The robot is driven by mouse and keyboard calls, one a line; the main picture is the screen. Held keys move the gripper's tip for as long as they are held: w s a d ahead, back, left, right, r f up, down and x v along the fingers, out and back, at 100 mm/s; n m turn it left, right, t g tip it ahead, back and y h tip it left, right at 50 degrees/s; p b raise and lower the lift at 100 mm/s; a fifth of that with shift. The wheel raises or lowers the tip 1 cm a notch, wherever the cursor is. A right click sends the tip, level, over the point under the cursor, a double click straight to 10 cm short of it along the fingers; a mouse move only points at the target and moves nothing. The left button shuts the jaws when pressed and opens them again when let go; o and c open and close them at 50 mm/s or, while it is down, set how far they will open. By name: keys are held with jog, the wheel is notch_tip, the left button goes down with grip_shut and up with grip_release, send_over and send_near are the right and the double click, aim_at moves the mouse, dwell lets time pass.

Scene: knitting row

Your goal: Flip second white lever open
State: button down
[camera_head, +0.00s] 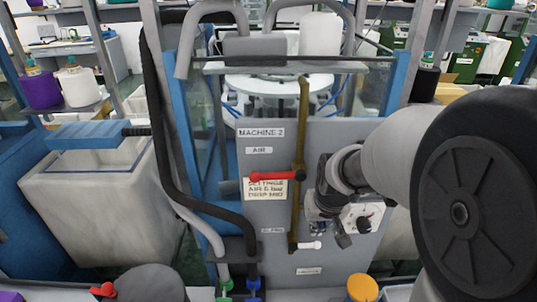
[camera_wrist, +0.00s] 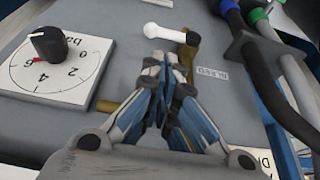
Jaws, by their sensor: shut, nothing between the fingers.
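The white lever (camera_head: 309,245) sits low on the grey machine panel (camera_head: 268,222). Its handle points right, roughly horizontal, from the vertical brass pipe (camera_head: 296,215). Only one white lever is clear on this panel. My gripper (camera_wrist: 166,62) is shut and empty, close to the lever. I cannot tell whether it touches. In the head view my gripper (camera_head: 322,204) is above the lever, in front of the panel's right part.
A red lever (camera_head: 277,176) sticks out left from the pipe higher up. A dial (camera_wrist: 60,68) with a black knob is left of my fingers in the wrist view. Dark hoses (camera_head: 175,180) run down left of the panel. A yellow cap (camera_head: 362,288) is at the bottom.

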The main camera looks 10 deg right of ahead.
aim_at(306, 245)
jog(key=x, duration=0.2)
jog(key=b+x, duration=0.1)
jog(key=x, duration=0.2)
jog(key=b+x, duration=0.1)
jog(key=x, duration=0.2)
jog(key=shift+s+f, duration=0.15)
jog(key=shift+s, duration=0.15)
